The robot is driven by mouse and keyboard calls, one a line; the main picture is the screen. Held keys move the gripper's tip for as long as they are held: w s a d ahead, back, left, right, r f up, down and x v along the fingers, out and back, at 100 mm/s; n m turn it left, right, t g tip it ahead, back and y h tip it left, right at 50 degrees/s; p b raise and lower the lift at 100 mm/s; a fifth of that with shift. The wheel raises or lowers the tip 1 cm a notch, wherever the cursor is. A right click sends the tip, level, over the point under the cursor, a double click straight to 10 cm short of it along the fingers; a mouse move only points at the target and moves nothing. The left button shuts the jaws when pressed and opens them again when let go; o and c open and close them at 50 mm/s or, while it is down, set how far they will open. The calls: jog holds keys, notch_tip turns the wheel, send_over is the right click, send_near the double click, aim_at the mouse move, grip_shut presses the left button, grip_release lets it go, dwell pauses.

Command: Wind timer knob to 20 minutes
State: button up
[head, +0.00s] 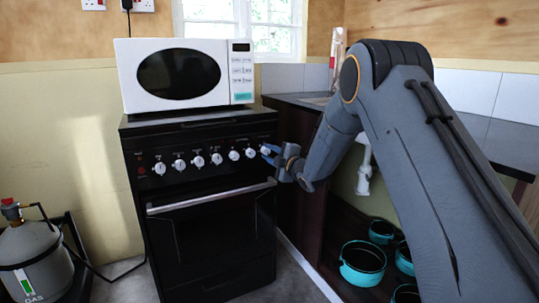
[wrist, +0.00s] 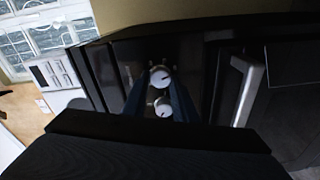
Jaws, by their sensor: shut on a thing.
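The black stove (head: 205,235) has a row of white knobs on its front panel. The rightmost knob (head: 265,149), apparently the timer knob, has my gripper (head: 271,154) at it, reaching in from the right. In the wrist view this white knob (wrist: 160,76) sits between the tips of my gripper (wrist: 159,82), whose dark blue fingers are shut on it. A neighbouring knob (wrist: 163,110) shows lower between the fingers. The minute markings are too small to read.
A white microwave (head: 185,75) stands on the stove. The oven door handle (head: 210,198) runs below the knobs. A grey gas bottle (head: 35,262) stands at the left. A dark counter (head: 300,103) is at the right, with teal pots (head: 362,263) low beneath it.

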dwell(0.4)
jog(key=o, duration=1)
jog(key=shift+o, duration=0.2)
jog(key=shift+s+d, duration=0.1)
jog(key=p+v, duration=0.1)
jog(key=v, duration=0.6)
jog(key=shift+s, duration=0.25)
jog(key=shift+d, duration=0.15)
